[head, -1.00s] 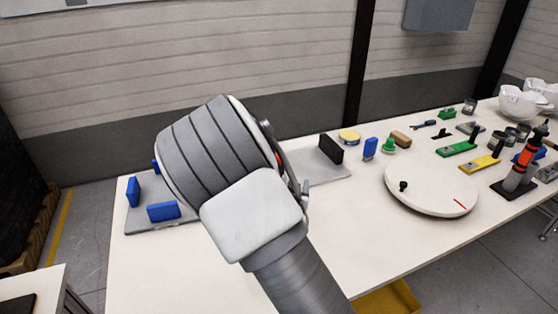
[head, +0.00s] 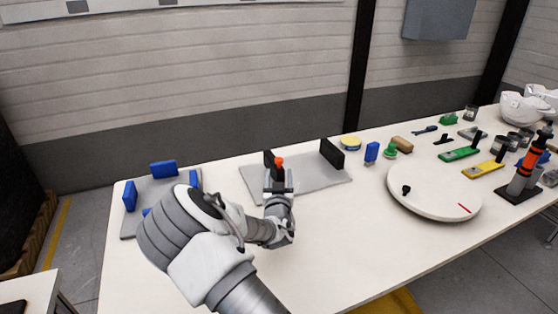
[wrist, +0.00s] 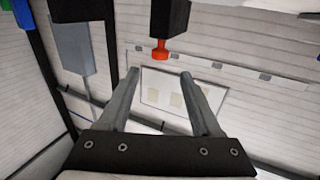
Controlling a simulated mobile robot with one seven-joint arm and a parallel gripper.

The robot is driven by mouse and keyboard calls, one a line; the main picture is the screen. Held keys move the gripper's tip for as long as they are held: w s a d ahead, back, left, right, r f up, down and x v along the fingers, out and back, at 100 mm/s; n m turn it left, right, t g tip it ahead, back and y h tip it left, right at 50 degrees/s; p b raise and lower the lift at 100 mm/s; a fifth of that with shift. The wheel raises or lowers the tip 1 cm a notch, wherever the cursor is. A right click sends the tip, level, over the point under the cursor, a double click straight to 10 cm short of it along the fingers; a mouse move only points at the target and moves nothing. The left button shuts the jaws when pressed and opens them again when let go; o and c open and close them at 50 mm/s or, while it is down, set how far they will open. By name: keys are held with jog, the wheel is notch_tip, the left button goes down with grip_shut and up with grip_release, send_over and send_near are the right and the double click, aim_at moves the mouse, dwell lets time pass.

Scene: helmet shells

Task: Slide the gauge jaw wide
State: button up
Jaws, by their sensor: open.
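The gauge is a grey plate (head: 312,182) on the table with an upright black block (head: 332,153) at its right. The black jaw (head: 268,160) with an orange-red knob (head: 279,161) stands at its left; the knob also shows in the wrist view (wrist: 160,46). My gripper (head: 279,180) is at the plate's left part, just in front of the knob and partly hiding the jaw. In the wrist view, my open fingers (wrist: 159,74) are empty. The knob lies in line with the gap, apparently just beyond the fingertips; contact cannot be told.
A second grey plate with blue blocks (head: 162,168) is at the left, partly behind my arm. The tabletop before the gauge is clear.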

aim_at(279, 161)
jog(key=w, duration=0.9)
jog(key=shift+w+b, duration=0.1)
jog(key=shift+b, duration=0.2)
grip_shut()
dwell(1.1)
